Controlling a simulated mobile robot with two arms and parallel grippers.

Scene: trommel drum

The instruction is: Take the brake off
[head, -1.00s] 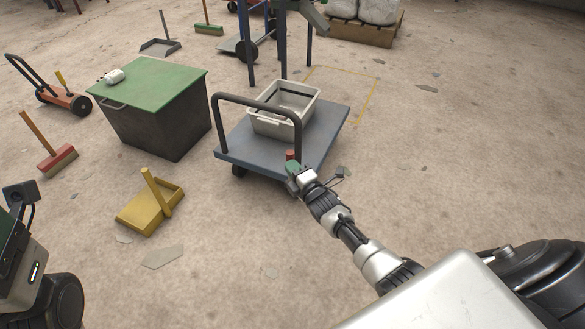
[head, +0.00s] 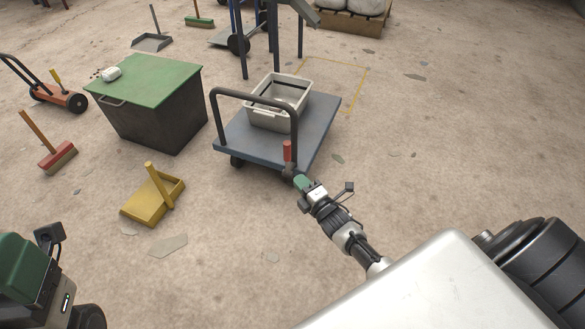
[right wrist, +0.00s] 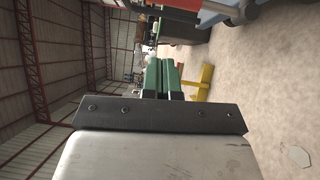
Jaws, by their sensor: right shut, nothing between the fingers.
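The blue platform cart (head: 318,125) stands on the floor with a dark push bar (head: 250,101) at its near-left end. A red-gripped brake lever (head: 287,150) stands upright at the cart's near edge, by the foot of the bar. My right gripper (head: 299,179), with green fingers, is just below and right of the lever, apparently beside its base; I cannot tell whether they touch. In the right wrist view its fingers (right wrist: 161,76) are together with nothing between them. My left gripper (head: 18,262) is cut off at the left edge, its fingertips not clear.
A grey-white crate (head: 270,119) sits on the cart. A dark bin with a green lid (head: 150,80) stands to its left. A yellow dustpan (head: 143,207) and a red broom (head: 58,157) lie nearer. The floor right of the cart is clear.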

